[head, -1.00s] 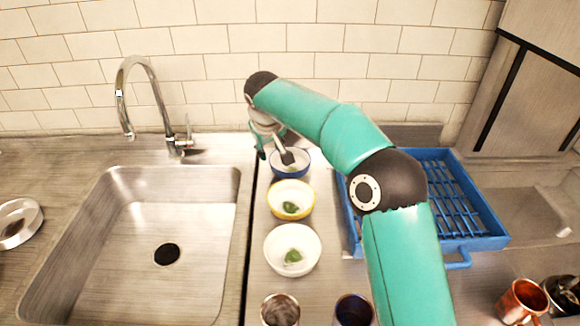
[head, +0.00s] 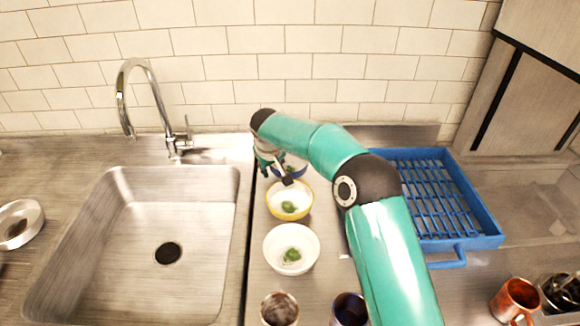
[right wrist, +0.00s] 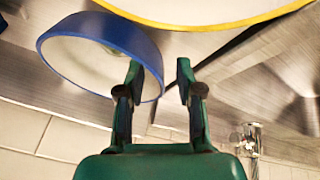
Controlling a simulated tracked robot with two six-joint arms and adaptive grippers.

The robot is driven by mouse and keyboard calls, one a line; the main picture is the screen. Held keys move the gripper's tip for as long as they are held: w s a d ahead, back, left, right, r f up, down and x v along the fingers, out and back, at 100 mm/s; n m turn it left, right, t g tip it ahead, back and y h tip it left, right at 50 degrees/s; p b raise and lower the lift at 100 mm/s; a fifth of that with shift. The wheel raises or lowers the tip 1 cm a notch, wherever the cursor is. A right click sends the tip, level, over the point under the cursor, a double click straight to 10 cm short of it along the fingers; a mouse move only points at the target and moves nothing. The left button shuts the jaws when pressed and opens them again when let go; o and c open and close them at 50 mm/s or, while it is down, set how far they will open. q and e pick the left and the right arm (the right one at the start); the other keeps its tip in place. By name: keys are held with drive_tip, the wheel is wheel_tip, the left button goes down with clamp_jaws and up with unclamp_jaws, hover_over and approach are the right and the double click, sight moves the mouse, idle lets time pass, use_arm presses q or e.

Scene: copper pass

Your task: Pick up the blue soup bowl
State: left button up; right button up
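The blue soup bowl (head: 302,171) stands at the back of a row of bowls right of the sink, partly hidden by my right gripper. A bit of green shows in it. My right gripper (head: 284,178) is at its near side, close to the yellow bowl (head: 272,200). In the right wrist view the blue bowl (right wrist: 80,50) shows its white inside and blue wall. The right gripper (right wrist: 158,72) is open there, one finger overlapping the bowl and the other beyond its rim. I cannot tell whether they touch. My left gripper is not in view.
A white bowl (head: 270,262) with green in it stands in front of the yellow one. A blue rack (head: 470,242) lies right, under my arm. The sink (head: 130,270) is left. A metal cup (head: 279,309), a dark cup (head: 349,309) and a copper mug (head: 514,300) stand in front.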

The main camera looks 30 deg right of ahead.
clamp_jaws()
drive_tip(key=shift+r, duration=0.1)
